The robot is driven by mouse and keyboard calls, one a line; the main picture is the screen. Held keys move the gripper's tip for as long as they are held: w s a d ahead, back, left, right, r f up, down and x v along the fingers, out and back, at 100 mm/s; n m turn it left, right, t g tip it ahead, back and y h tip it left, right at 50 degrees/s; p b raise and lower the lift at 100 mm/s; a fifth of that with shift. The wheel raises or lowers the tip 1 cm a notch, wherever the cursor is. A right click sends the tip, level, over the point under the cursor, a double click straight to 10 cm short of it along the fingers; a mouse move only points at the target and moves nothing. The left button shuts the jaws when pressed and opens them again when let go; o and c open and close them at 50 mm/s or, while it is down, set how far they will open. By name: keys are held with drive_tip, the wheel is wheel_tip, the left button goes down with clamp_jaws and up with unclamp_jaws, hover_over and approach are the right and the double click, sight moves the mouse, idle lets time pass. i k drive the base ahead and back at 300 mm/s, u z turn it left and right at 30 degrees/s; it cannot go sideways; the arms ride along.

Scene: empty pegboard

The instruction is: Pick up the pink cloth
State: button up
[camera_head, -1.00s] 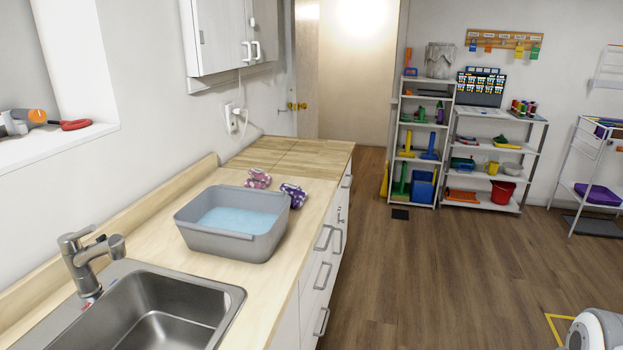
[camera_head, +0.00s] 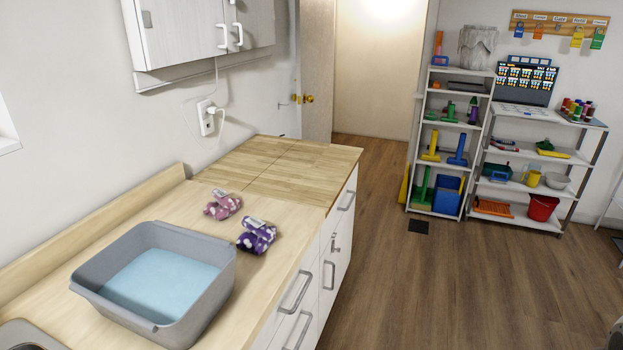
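The pink cloth (camera_head: 222,205) lies crumpled on the wooden counter, behind the grey basin. It has white spots and a small pale tag. A purple cloth (camera_head: 257,236) with white spots lies to its right and a little nearer, close to the counter's front edge. The two cloths are apart. My gripper is not in view.
A grey basin (camera_head: 208,304) with blue water stands on the counter (camera_head: 172,206) in front of the cloths. Wall cabinets (camera_head: 185,32) hang above. Drawer handles stick out along the counter front. The wooden floor (camera_head: 430,290) to the right is clear. Shelves (camera_head: 520,190) stand at the back right.

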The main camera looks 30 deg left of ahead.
sight(223, 202)
drive_tip(key=z, duration=0.05)
drive_tip(key=i, duration=2.2)
drive_tip(key=u, duration=3.5)
drive_tip(key=i, duration=1)
drive_tip(key=z, duration=0.15)
